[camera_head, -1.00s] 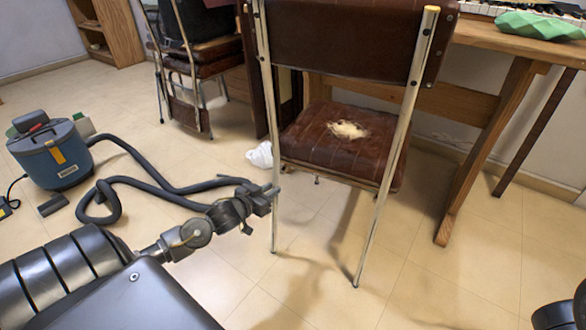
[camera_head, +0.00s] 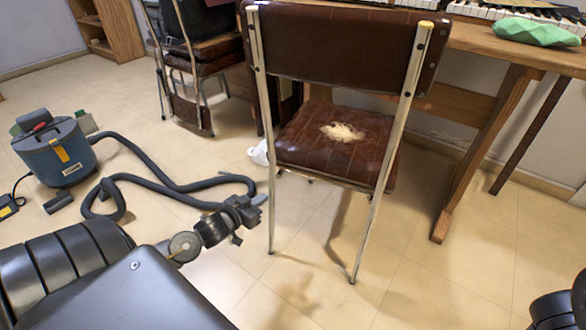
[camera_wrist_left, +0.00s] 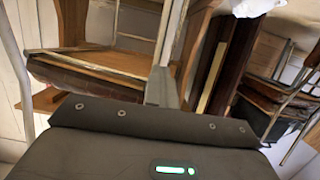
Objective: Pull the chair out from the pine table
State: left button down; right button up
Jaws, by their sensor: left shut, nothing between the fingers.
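The chair (camera_head: 352,50) has a brown padded back, a worn brown seat with a pale torn patch, and metal legs. It stands upright in front of the pine table (camera_head: 478,150), its back toward me. My left gripper (camera_head: 260,200) is shut and empty, its tips at the chair's left rear leg in the head view. I cannot tell whether they touch it. In the left wrist view the gripper (camera_wrist_left: 160,85) points toward the chair's seat underside (camera_wrist_left: 85,78). My right gripper is out of view; only a dark part of my right arm shows at the lower right.
A blue vacuum cleaner (camera_head: 55,150) with a dark hose (camera_head: 150,183) lies on the floor at left, the hose reaching near my left gripper. Another chair (camera_head: 195,65) stands behind. A green object (camera_head: 537,32) and piano keys are on the table. Floor at front right is clear.

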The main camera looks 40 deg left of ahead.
pick_arm(q)
jog(key=shift+f+p+v, duration=0.25)
jog(key=shift+p+v, duration=0.35)
jog(key=shift+v, duration=0.35)
jog(key=shift+f+p+v, duration=0.2)
jog(key=shift+p+v, duration=0.35)
jog(key=shift+v, duration=0.45)
jog(key=shift+s, duration=0.1)
jog(key=c, duration=1)
grip_release()
jog(key=f+p+v, duration=0.2)
jog(key=p+v, duration=0.3)
jog(key=v, duration=0.4)
jog(key=shift+s+p, duration=0.3)
jog(key=shift+s, duration=0.35)
